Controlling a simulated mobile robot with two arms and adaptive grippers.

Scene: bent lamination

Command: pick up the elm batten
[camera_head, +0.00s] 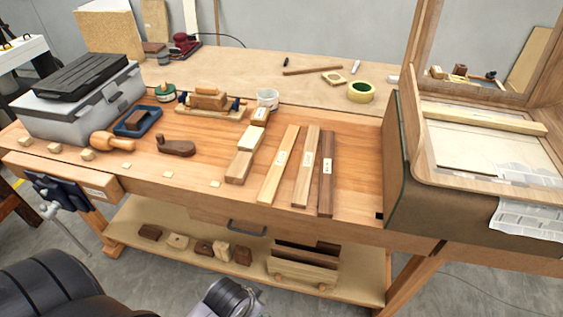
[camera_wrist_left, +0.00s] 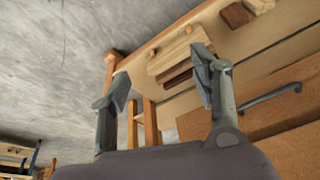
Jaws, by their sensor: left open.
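Three labelled battens lie side by side on the bench: a pale one (camera_head: 278,166), a light tan one (camera_head: 306,168) and a dark brown one (camera_head: 326,175). Their labels are too small to read, so I cannot tell by lettering which is elm; the middle tan one may be. My left gripper (camera_wrist_left: 161,68) is open and empty in the left wrist view, in front of the bench near the lower shelf, apart from the battens. No batten from the bench top shows in that view. My right gripper is not in view.
Short wood pieces (camera_head: 239,167) lie left of the battens; a dark-sided wooden frame (camera_head: 395,170) stands right of them. A toolbox (camera_head: 75,110), planes and a tape roll (camera_head: 361,92) are further off. The bench's front edge and drawer handle (camera_head: 247,229) lie between shelf and top.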

